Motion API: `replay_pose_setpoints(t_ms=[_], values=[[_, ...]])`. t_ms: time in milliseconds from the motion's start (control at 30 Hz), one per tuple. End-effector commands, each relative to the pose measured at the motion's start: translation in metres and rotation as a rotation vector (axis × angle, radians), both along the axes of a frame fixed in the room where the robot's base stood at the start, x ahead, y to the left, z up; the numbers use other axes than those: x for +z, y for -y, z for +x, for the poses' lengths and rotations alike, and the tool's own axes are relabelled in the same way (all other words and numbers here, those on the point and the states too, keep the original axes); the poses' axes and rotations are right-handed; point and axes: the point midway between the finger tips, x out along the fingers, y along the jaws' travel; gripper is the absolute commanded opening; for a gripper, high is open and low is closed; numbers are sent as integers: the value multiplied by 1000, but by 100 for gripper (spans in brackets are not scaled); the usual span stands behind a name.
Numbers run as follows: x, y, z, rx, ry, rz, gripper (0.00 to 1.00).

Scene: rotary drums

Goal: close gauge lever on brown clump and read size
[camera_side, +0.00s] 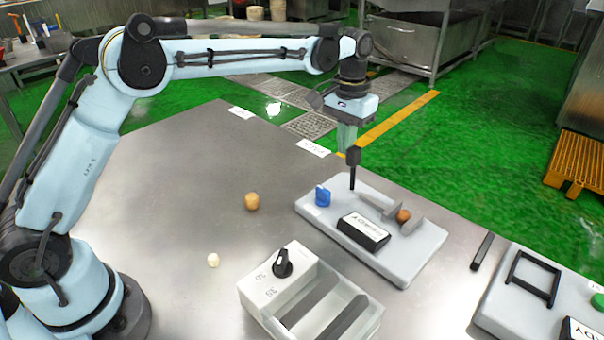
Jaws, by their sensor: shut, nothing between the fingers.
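The gauge is a light grey plate (407,266) on the metal table, with a dark display box (363,232) whose writing is too small to read. A blue lever or knob (322,196) stands at its left end. The brown clump (403,216) sits between two grey jaws (381,205) on the right part of the plate; I cannot tell whether both touch it. My gripper (352,186) is shut and empty, pointing down over the plate's back edge, right of the blue piece and left of the jaws. Contact with the gauge is unclear.
A tan lump (251,201) and a whitish lump (213,260) lie on the table left of the gauge. A white box with a black dial (283,264) stands in front. A dark bar (482,250) and a device with a black frame (533,277) are at right.

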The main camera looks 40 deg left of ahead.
Motion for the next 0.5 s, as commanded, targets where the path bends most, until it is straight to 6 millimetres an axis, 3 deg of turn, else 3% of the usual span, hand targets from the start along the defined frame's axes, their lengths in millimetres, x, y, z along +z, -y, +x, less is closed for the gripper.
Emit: replay_pose_setpoints(t_ms=[500], values=[[0, 10, -1, 0, 0, 0, 0]])
